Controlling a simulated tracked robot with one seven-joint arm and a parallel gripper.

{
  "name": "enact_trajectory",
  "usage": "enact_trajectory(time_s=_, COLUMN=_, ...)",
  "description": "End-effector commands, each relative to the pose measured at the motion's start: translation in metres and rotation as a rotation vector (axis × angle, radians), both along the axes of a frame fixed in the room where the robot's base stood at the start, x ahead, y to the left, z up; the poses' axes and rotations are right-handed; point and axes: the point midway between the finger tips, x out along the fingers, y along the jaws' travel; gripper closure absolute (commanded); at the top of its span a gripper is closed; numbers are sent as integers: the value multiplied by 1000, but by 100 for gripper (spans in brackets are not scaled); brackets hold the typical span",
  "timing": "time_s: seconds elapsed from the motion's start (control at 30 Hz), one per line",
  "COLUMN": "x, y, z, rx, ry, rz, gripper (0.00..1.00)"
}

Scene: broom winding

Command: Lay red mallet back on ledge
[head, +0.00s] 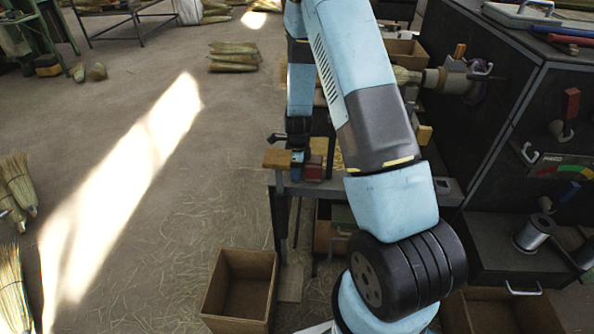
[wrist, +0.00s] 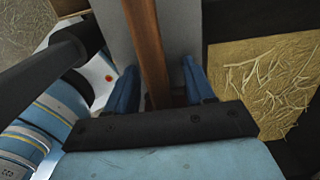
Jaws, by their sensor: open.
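In the wrist view a brown wooden bar (wrist: 146,35), which looks like a handle, runs between the two blue fingers of my gripper (wrist: 160,78). The fingers stand apart on either side of it, over a grey surface (wrist: 110,30). In the head view my gripper (head: 297,160) is low at the bench edge, between a tan wooden block (head: 277,158) and a dark red piece (head: 314,169). I cannot tell whether this red piece is the mallet's head; my arm hides part of that area. A grey bench ledge (head: 336,189) shows just below.
A dark cabinet (head: 480,70) with tools on top, including a red-handled one (head: 572,40), stands at the right. An open wooden box (head: 240,288) is on the floor at the front. Straw bundles lie on the left floor, which is otherwise mostly clear.

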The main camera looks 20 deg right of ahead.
Motion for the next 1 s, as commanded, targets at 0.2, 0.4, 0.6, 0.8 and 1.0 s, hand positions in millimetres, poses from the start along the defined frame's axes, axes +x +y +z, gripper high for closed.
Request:
enact_trajectory(time_s=0.2, x=0, y=0, z=3, rx=0, ry=0, rz=0, gripper=47)
enact_trajectory(time_s=0.4, x=0, y=0, z=26, rx=0, ry=-3, rz=2, gripper=47)
enact_trajectory(time_s=0.6, x=0, y=-1, z=61, rx=0, ry=-3, rz=2, gripper=47)
enact_trajectory(time_s=0.8, x=-1, y=-3, z=97, rx=0, ry=-2, rz=1, gripper=47)
enact_trajectory(time_s=1.0, x=-2, y=-4, z=125, rx=0, ry=-2, rz=1, gripper=47)
